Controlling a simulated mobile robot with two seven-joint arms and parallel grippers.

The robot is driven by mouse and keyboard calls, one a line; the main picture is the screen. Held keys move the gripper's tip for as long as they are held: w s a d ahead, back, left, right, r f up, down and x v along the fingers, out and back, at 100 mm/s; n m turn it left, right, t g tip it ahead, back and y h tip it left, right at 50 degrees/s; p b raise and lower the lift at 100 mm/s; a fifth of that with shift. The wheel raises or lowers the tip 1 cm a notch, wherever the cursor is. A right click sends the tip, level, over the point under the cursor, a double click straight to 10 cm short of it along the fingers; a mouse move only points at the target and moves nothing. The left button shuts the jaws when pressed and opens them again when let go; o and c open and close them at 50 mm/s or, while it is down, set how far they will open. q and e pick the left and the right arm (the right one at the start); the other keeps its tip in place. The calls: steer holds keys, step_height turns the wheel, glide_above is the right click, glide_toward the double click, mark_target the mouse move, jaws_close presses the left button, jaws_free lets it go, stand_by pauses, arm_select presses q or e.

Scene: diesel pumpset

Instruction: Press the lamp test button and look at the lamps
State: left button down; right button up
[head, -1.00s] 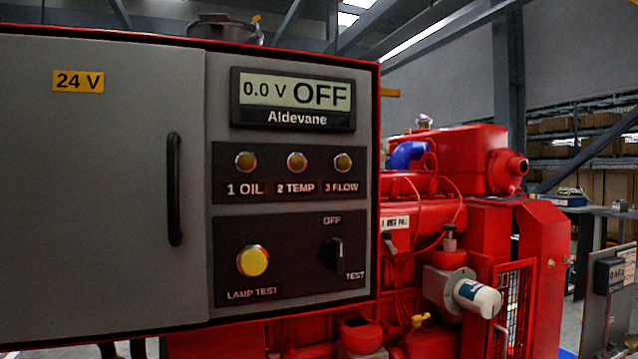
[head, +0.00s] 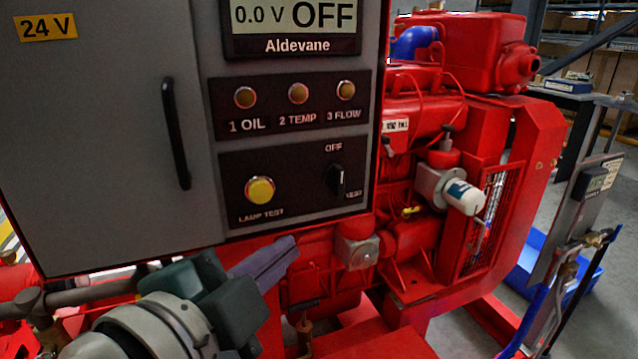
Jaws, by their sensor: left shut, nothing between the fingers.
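The yellow lamp test button (head: 259,190) sits on the lower black panel of the grey control cabinet, above the label LAMP TEST. Three round lamps are in a row above it: 1 OIL (head: 245,97), 2 TEMP (head: 298,93) and 3 FLOW (head: 345,90). All three look dull amber and unlit. The display (head: 292,20) reads 0.0 V OFF. My left gripper (head: 284,249) is shut and empty, below the cabinet's lower edge, apart from the button. My right gripper is not in view.
A rotary switch (head: 337,180) marked OFF and TEST is right of the button. The cabinet door has a black handle (head: 176,133). The red engine (head: 430,110) with pipes and a white filter (head: 464,197) stands behind and right. A blue tray (head: 532,262) lies on the floor.

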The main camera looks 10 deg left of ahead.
mark_target(271, 197)
arm_select(q)
steer(key=shift+w+a, duration=0.8)
steer(key=shift+w, duration=0.4)
steer(key=shift+w+a, duration=0.85)
steer(key=shift+w, duration=0.35)
steer(key=shift+w+a, duration=0.8)
steer(key=shift+w, duration=0.4)
steer(key=shift+w+a, duration=0.25)
steer(key=shift+w, duration=0.1)
steer(key=shift+w+a, duration=0.25)
steer(key=shift+w, duration=0.05)
steer(key=shift+d, duration=0.1)
steer(key=shift+s+d, duration=0.4)
steer(key=shift+s, duration=0.25)
steer(key=shift+s+d+p, duration=0.25)
steer(key=shift+s+d, duration=0.45)
steer(key=shift+s, duration=0.35)
steer(key=shift+s+d+p, duration=0.25)
steer(key=shift+s+d, duration=0.45)
steer(key=shift+s, duration=0.35)
